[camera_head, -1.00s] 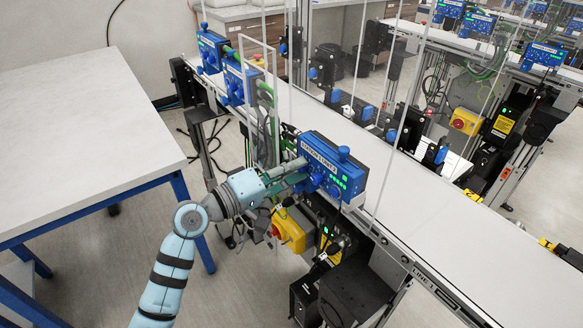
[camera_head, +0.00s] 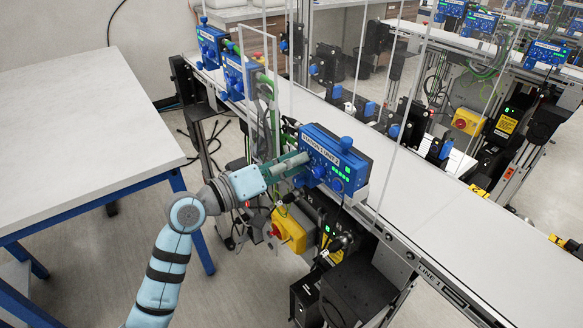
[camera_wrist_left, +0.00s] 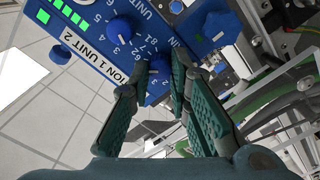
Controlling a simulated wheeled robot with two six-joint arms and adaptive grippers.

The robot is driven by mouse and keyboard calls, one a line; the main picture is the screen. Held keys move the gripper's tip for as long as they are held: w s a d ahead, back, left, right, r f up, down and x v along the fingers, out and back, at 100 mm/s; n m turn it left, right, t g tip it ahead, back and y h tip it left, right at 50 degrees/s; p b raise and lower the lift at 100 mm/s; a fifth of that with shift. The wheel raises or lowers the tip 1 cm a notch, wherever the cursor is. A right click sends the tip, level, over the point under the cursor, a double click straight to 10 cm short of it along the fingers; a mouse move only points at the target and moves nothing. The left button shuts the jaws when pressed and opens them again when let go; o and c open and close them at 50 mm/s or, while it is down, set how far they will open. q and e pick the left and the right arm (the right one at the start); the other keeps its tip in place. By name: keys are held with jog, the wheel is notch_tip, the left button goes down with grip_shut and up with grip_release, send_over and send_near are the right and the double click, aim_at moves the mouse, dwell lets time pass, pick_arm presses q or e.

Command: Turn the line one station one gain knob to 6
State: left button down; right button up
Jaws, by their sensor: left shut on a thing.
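A blue control box (camera_head: 334,160) with a white label reading "STATION 1 UNIT 2" and green lights sits on the near edge of the conveyor. It also shows in the left wrist view (camera_wrist_left: 96,45). My left gripper (camera_head: 300,163) reaches its face from the left. In the left wrist view, my left gripper's fingers (camera_wrist_left: 160,78) are shut on a small dark blue knob (camera_wrist_left: 160,64) with numbers around it; the fingers partly hide its pointer and scale. A second numbered blue knob (camera_wrist_left: 123,30) is beside it. My right gripper is not in view.
A larger blue knob (camera_wrist_left: 220,28) is close to the fingers. A yellow switch box (camera_head: 289,231) hangs below the control box. Clear upright panels stand along the conveyor (camera_head: 440,212), marked "LINE 1". A white table (camera_head: 80,130) is at left.

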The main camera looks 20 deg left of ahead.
pick_arm(q)
jog(key=shift+r+m+b, duration=0.15)
jog(key=shift+m+b, duration=0.65)
jog(key=shift+m, duration=0.8)
jog(key=c, duration=1.5)
grip_release()
jog(key=shift+w, duration=0.1)
jog(key=v, duration=1.2)
jog(key=shift+d, duration=0.1)
